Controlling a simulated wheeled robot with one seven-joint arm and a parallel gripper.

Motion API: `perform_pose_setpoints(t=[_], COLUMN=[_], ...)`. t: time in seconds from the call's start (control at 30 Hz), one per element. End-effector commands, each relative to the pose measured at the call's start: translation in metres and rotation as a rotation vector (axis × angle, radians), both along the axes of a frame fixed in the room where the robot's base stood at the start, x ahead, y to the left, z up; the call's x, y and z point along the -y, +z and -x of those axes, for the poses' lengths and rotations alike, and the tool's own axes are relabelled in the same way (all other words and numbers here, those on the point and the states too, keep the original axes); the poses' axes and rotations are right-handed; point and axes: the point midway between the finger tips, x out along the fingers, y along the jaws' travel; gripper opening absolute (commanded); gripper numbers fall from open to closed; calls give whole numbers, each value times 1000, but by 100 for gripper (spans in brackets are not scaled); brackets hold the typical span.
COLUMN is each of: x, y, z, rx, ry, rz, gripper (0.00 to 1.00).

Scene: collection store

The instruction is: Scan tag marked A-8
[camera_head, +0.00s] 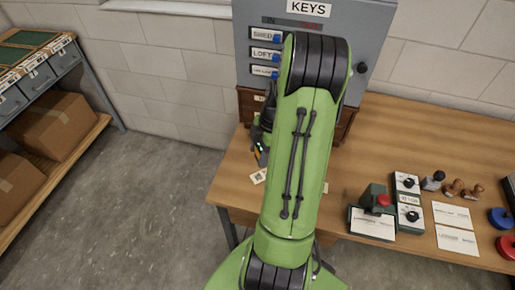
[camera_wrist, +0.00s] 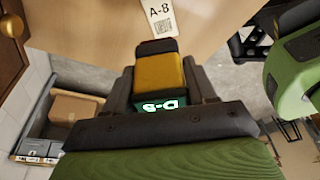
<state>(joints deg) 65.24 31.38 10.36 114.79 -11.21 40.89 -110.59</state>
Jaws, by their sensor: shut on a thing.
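The tag marked A-8 (camera_wrist: 160,20) is white with a printed square code. It lies on the wooden surface at the top of the wrist view, just beyond the scanner's nose and apart from it. My gripper (camera_wrist: 161,82) is shut on a yellow and black scanner (camera_wrist: 160,72). The scanner's small green display (camera_wrist: 160,107) shows upside-down characters that look like D-8. In the head view, my arm hides most of the gripper; a white tag (camera_head: 259,177) lies near the table's left edge below it.
A shelf with cardboard boxes (camera_head: 55,125) stands left; the floor between is clear.

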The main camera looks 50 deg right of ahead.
Motion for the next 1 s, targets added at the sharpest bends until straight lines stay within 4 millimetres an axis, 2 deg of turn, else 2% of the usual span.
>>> perform_pose_setpoints(t=[0.3, 0.57, 0.67, 1.0], x=[8, 9, 9, 9], y=[6, 4, -4, -49], z=[16, 21, 21, 21], rx=[0, 0, 0, 0], ry=[92, 123, 122, 121], rz=[1, 0, 0, -1], gripper=[36, 36, 36, 36])
